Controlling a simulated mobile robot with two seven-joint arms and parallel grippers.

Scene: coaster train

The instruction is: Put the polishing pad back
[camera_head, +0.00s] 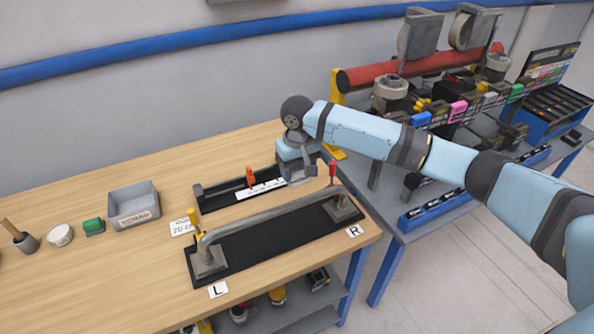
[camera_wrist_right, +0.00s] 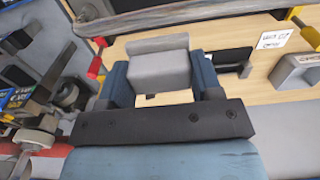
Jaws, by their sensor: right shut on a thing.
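My right gripper (camera_head: 299,172) is at the right end of a long, low black rack (camera_head: 214,193) on the wooden table. In the right wrist view, its blue fingers (camera_wrist_right: 162,76) are shut on a grey block, which I take for the polishing pad (camera_wrist_right: 160,62). In the head view the pad (camera_head: 296,180) shows only partly below the gripper. I cannot tell whether it touches the rack or the table. A white marked strip (camera_head: 262,189) and an orange piece (camera_head: 250,177) are at the rack. My left gripper is not in view.
A grey curved rail (camera_head: 270,211) stands on a black base in front, with a yellow and a red upright piece (camera_head: 332,172) near its ends. A grey bin (camera_head: 134,205), green block (camera_head: 93,226) and white round pot (camera_head: 60,235) stand left. A crowded tool bench is right.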

